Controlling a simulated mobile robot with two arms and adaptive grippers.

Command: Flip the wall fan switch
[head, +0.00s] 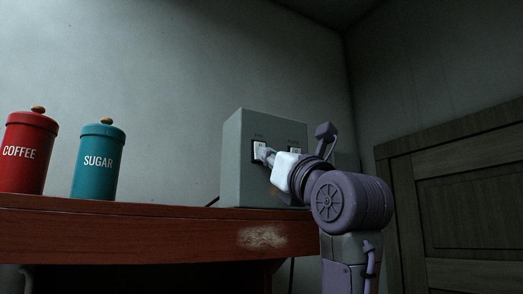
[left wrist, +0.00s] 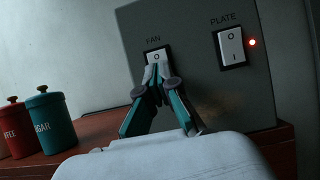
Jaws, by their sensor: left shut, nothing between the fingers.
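The fan switch (left wrist: 157,56) is a white rocker in a black frame under the word FAN, on the face of a grey box. It also shows in the head view (head: 259,147). My left gripper (left wrist: 156,72) is shut and empty. Its fingertips are at the lower part of the fan switch and cover it. Contact cannot be told for certain. The grey box (head: 240,175) stands on a reddish-brown wooden shelf. My right gripper is in neither view.
The plate switch (left wrist: 231,46) sits right of the fan switch, with a lit red lamp (left wrist: 252,42) beside it. A red COFFEE canister (head: 28,165) and a teal SUGAR canister (head: 97,175) stand on the wooden shelf (head: 130,225) at left. A dark panelled door (head: 470,190) is at right.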

